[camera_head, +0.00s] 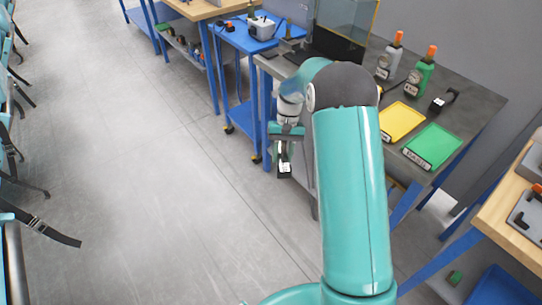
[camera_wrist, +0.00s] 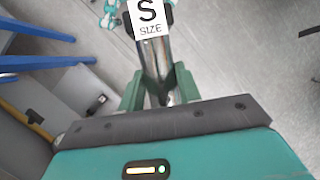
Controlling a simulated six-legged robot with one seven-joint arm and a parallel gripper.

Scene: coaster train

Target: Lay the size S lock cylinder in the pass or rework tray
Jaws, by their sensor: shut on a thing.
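My gripper (camera_head: 286,134) is shut on the size S lock cylinder (camera_head: 285,163), which hangs below it over the floor, left of the grey table. In the wrist view the green fingers (camera_wrist: 158,92) close on the silver shaft of the cylinder (camera_wrist: 153,52); its white tag reads "S SIZE". A yellow tray (camera_head: 402,122) and a green tray (camera_head: 432,147) lie on the grey table at the right. Both look empty. Their front labels are too small to read surely. The gripper is apart from both trays, with my arm between.
On the grey table (camera_head: 478,107) stand a grey bottle (camera_head: 390,58) and a green bottle (camera_head: 421,73), with a small black item (camera_head: 444,101) near the back edge. A blue cart (camera_head: 240,38) stands behind my gripper.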

